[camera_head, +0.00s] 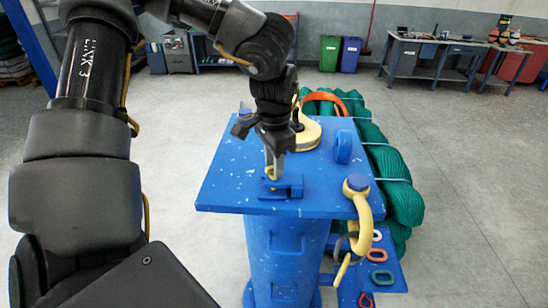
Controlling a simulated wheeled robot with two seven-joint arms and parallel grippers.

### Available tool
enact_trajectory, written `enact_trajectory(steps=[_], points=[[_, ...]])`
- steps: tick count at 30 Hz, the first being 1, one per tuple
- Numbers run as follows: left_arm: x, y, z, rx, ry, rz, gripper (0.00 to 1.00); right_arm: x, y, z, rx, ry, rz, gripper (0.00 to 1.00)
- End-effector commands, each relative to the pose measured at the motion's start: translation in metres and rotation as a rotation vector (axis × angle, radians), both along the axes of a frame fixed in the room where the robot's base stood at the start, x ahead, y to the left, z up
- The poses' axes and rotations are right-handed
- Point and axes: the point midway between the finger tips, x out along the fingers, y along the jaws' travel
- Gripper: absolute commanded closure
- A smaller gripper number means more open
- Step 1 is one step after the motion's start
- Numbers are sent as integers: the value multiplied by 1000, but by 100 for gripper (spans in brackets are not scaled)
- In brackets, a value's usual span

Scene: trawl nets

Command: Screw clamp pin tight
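My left gripper (272,170) points straight down over the blue bench top (230,187). Its fingers show as one narrow grey piece, so I cannot tell whether they are open or shut. The tips are at a small blue clamp-like fixture (288,187) near the front of the top. A clamp pin cannot be made out there; the fingers may hide it. My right gripper is not in view.
Green netting (395,175) lies behind and right. A lower blue shelf (388,272) holds several coloured links. Open grey floor surrounds the stand.

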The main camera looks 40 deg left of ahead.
Motion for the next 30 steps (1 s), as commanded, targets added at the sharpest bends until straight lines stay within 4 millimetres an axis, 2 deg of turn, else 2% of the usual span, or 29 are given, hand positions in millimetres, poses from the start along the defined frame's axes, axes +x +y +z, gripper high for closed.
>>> enact_trajectory(steps=[7,12,15,23,30], points=[[0,0,-1,0,0,0,68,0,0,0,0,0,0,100],[0,0,-1,0,0,0,90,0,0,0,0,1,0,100],[0,0,-1,0,0,0,100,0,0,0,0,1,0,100],[0,0,-2,0,-1,-10,100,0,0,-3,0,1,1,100],[0,0,-6,1,-1,-100,100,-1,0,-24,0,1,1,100]])
